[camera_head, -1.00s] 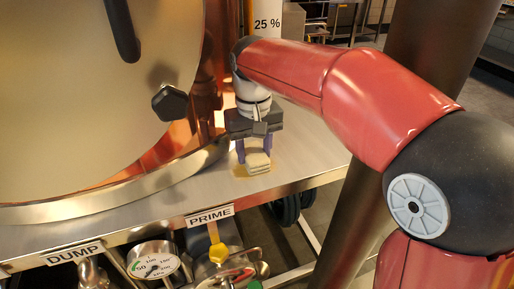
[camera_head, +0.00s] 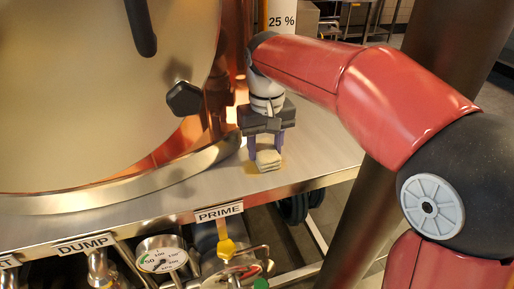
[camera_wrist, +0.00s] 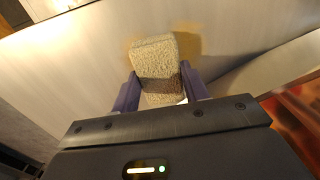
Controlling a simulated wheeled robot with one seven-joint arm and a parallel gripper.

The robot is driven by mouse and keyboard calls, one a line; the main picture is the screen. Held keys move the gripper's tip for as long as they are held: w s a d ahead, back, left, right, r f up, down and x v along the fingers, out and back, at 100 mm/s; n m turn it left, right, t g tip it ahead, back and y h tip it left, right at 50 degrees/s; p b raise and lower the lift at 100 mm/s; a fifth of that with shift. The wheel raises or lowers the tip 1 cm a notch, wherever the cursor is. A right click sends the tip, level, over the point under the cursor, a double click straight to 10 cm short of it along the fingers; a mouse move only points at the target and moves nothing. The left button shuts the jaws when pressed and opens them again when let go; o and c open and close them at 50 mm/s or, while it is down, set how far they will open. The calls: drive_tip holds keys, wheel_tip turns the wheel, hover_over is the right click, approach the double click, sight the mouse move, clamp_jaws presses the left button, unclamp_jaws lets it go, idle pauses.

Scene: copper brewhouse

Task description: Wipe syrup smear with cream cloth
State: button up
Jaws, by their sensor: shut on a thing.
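The cream cloth (camera_head: 268,160) is a small folded pad at the steel shelf's front edge, below the copper vessel. It also shows in the wrist view (camera_wrist: 156,58). My gripper (camera_head: 267,148) points down with its purple fingers shut on the cloth; in the wrist view the fingers (camera_wrist: 157,92) stand on either side of it. The cloth appears to rest on the steel surface. The amber syrup smear (camera_head: 251,168) shows around the cloth's edges in the head view, and as a tan patch (camera_wrist: 186,44) in the wrist view. Part of the smear is hidden under the cloth.
The copper vessel (camera_head: 205,150) with its round door and black knob (camera_head: 184,99) stands close on the left. The steel shelf (camera_head: 320,150) is clear to the right. Below its front edge are a gauge (camera_head: 163,258), a yellow valve (camera_head: 226,248) and PRIME and DUMP labels.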

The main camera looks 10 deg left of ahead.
drive_tip(key=shift+w+d, duration=0.25)
drive_tip(key=shift+d, duration=0.25)
drive_tip(key=shift+r, duration=0.1)
drive_tip(key=shift+d+r, duration=0.1)
drive_tip(key=shift+r, duration=0.75)
